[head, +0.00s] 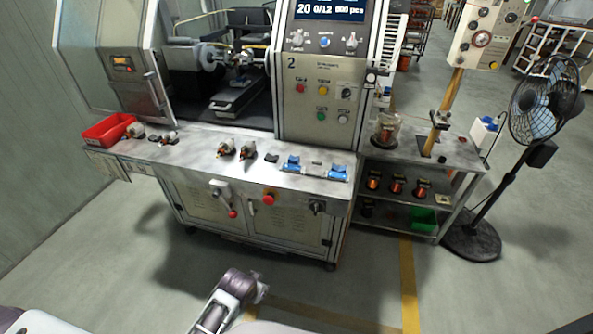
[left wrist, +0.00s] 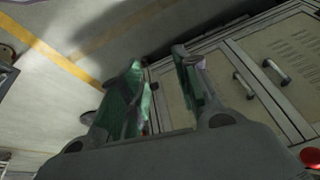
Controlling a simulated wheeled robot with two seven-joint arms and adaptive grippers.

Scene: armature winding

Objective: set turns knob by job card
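The winding machine's control panel has a dark display (head: 330,9) with white digits. Below it are a left selector knob (head: 297,38), a blue button (head: 324,42) and a right selector knob (head: 351,40). Their settings and labels are too small to read. I cannot make out a job card for certain. My left gripper (head: 261,289) is low in front of the machine, well apart from the panel. In the left wrist view its two green-padded fingers (left wrist: 160,95) are spread with nothing between them. My right gripper is not in view.
The machine's bench holds a red bin (head: 108,129), several small armatures (head: 226,147) and blue holders (head: 338,173). A red button (head: 269,198) is on its front edge. A shelf cart (head: 440,160) and a fan (head: 545,105) stand right. The floor in front is clear.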

